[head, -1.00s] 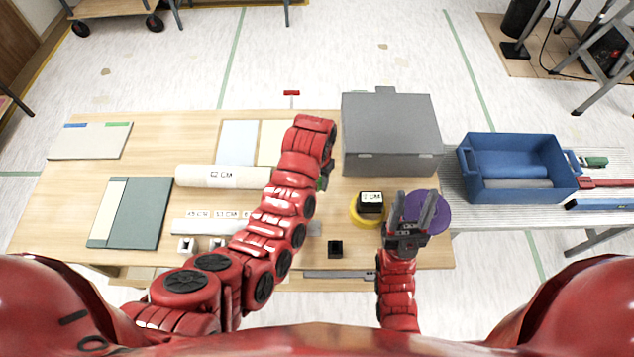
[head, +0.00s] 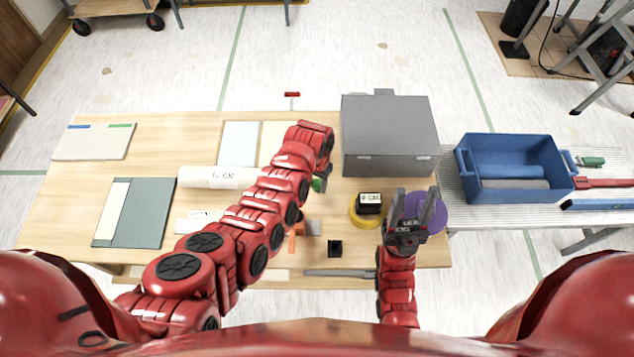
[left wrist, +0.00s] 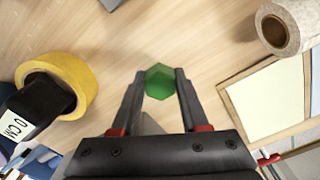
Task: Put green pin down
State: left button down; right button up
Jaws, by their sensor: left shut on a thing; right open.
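The green pin (left wrist: 160,81) is between the fingertips of my left gripper (left wrist: 160,88) in the left wrist view, and the jaws are shut on it. In the head view a bit of the green pin (head: 318,185) shows beside my left arm, over the table between the arm and the yellow tape roll; the left fingers are hidden there by the arm. Whether the pin touches the table I cannot tell. My right gripper (head: 411,208) is open and empty, over the purple roll (head: 436,213).
A yellow tape roll (head: 362,217) with a black labelled block (head: 369,203) lies right of the pin. A grey box (head: 390,135) stands behind. A small black block (head: 335,248) is near the front edge. A wallpaper roll (head: 215,177) lies left; a blue crate (head: 515,180) stands right.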

pick_arm(q)
jog(key=shift+f, duration=0.2)
jog(key=shift+c, duration=2.1)
grip_release()
